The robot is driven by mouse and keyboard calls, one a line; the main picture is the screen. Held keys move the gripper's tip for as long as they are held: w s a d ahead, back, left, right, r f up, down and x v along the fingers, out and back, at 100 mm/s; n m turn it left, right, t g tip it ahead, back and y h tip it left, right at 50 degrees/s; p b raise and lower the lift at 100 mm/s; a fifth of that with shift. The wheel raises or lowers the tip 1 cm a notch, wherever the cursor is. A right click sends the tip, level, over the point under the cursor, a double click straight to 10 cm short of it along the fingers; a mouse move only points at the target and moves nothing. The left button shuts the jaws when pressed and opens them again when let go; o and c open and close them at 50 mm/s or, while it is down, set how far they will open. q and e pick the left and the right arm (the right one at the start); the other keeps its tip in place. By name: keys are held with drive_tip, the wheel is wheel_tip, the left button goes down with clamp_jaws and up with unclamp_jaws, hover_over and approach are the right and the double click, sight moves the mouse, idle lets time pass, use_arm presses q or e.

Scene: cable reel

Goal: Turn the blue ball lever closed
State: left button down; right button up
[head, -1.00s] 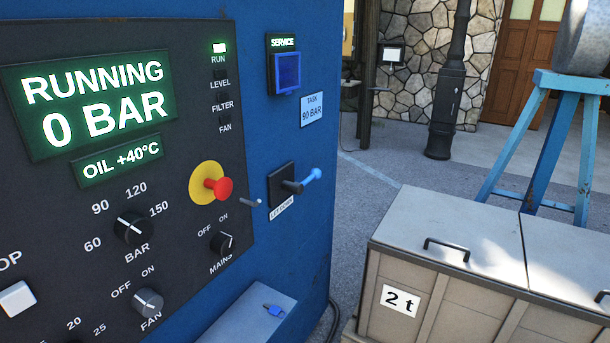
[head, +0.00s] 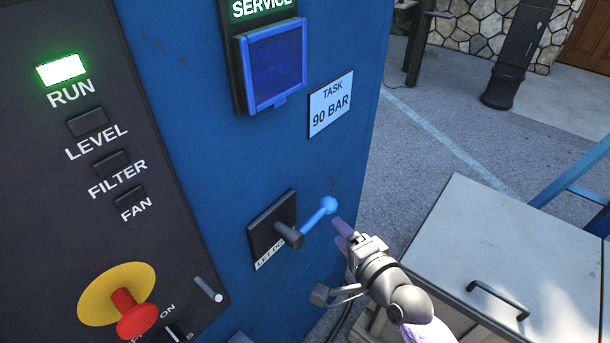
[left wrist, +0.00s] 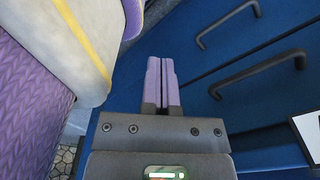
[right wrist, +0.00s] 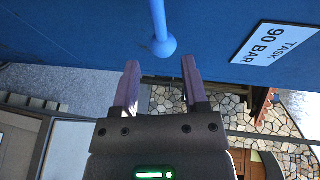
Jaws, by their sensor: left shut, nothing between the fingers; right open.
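The blue ball lever (head: 318,215) sticks out from a black pivot on a dark plate (head: 268,228) labelled LET-DOWN, on the blue cabinet side. It slants up and to the right, with the ball at its outer end. My right gripper (head: 342,232) is just below and right of the ball, apart from it. In the right wrist view the lever (right wrist: 160,38) hangs from the top edge, its ball just beyond the gap between the open fingers (right wrist: 160,82). My left gripper (left wrist: 163,82) shows only in the left wrist view, shut and empty, near dark handles on a blue surface.
A red mushroom button (head: 135,315) on a yellow disc is at lower left of the black panel. A TASK 90 BAR sign (head: 331,104) and a blue-framed service box (head: 272,66) are above the lever. A grey crate (head: 480,235) stands to the right.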

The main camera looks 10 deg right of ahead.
sight(322, 216)
drive_tip(key=b+x, duration=0.2)
drive_tip(key=x, duration=0.7)
drive_tip(key=shift+w+a+r, duration=0.1)
drive_tip(key=shift+a+r, duration=0.05)
drive_tip(key=shift+a, duration=0.1)
drive_tip(key=c, duration=0.6)
clamp_jaws()
use_arm(q)
drive_tip(key=f, duration=0.1)
drive_tip(key=s+f, duration=0.1)
drive_tip(key=shift+a+f, duration=0.2)
drive_tip(key=shift+f, duration=0.1)
drive_tip(key=shift+a, duration=0.2)
drive_tip(key=shift+a, duration=0.3)
drive_tip(key=shift+d, duration=0.5)
